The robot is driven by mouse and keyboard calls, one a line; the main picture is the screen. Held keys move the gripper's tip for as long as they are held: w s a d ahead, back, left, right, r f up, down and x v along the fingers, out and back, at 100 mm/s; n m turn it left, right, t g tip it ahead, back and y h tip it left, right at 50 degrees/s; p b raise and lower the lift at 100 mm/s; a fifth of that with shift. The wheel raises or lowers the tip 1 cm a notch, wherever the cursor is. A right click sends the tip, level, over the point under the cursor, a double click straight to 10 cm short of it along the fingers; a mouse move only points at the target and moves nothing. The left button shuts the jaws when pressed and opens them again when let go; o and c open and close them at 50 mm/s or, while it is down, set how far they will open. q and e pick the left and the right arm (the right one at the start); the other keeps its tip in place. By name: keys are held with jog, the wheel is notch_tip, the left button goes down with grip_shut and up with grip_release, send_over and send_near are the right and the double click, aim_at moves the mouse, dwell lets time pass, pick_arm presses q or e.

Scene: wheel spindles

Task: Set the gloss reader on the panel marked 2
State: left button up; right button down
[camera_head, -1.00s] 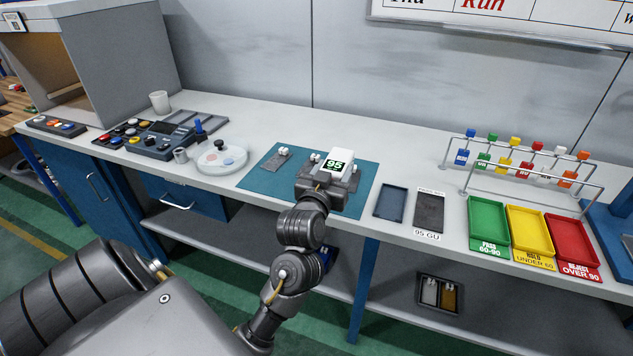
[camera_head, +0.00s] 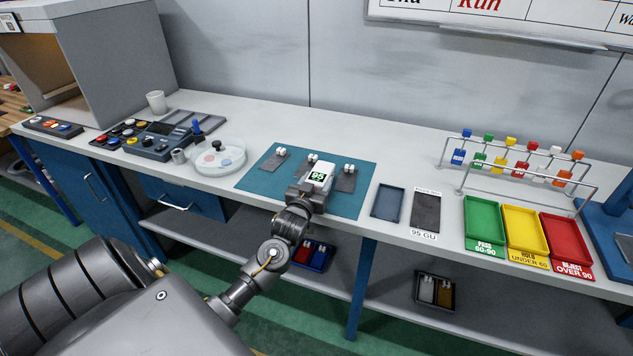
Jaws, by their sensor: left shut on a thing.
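The gloss reader (camera_head: 323,170) is a small white block with a green "95" display. My left gripper (camera_head: 310,192) is shut on it from the near side, at the front middle of the teal mat (camera_head: 262,184). Three dark grey panels with small white tags lie on the mat: a left one (camera_head: 273,163), a middle one (camera_head: 301,169) and a right one (camera_head: 345,181). Their numbers are too small to read. The reader overlaps the middle panel's right side in the picture and hides part of it. I cannot tell whether it touches anything below. My right gripper is not in view.
Right of the mat lie a blue-grey tray (camera_head: 389,201) and a dark tile (camera_head: 426,211) labelled 95 GU. Green, yellow and red trays (camera_head: 483,224) and a wire rack (camera_head: 520,171) stand farther right. A round dish (camera_head: 218,161) and a control box (camera_head: 155,143) are to the left.

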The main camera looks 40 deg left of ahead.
pick_arm(q)
jog(key=shift+f, duration=0.2)
jog(key=shift+f, duration=0.15)
jog(key=o, duration=1.3)
